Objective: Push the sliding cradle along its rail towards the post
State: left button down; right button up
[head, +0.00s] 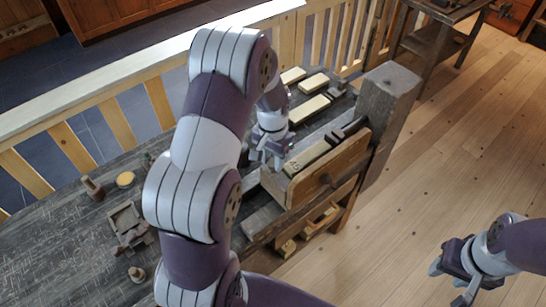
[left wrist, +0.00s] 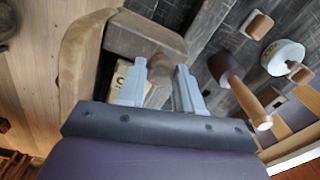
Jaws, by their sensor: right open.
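A tall grey wooden post (head: 392,95) stands at the right end of the workbench. A wooden assembly with a front board (head: 330,170) and a pale lettered strip (head: 308,160) lies along the bench's near edge. I cannot tell which part of it is the sliding cradle or its rail. My left gripper (head: 266,155) is low at the assembly's left end. In the left wrist view, its two fingers (left wrist: 160,88) stand apart with a round brown knob (left wrist: 162,68) between or just beyond them; contact is unclear. My right gripper (head: 458,272) is open and empty above the floor.
A spool (head: 92,187), a yellow disc (head: 125,180), a dark wooden frame (head: 130,225) and a small knob-like piece (head: 137,274) are on the bench's left. Several pale blocks (head: 310,109) lie behind my left gripper. A slatted railing (head: 65,140) runs behind the bench.

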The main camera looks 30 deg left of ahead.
pick_arm(q)
jog(key=shift+w+d+r, duration=0.1)
jog(key=shift+w, duration=0.2)
jog(key=shift+w+d, duration=0.2)
jog(key=shift+w, duration=0.3)
jog(key=shift+w+d, duration=0.2)
jog(key=shift+w, duration=0.25)
jog(key=shift+w+d, duration=0.1)
jog(key=shift+w, duration=0.2)
jog(key=c, duration=0.8)
grip_release()
jog(key=shift+s, duration=0.1)
jog(key=shift+o, duration=0.2)
jog(key=shift+r, duration=0.3)
notch_tip(320, 180, up, 12)
jog(key=p, duration=0.1)
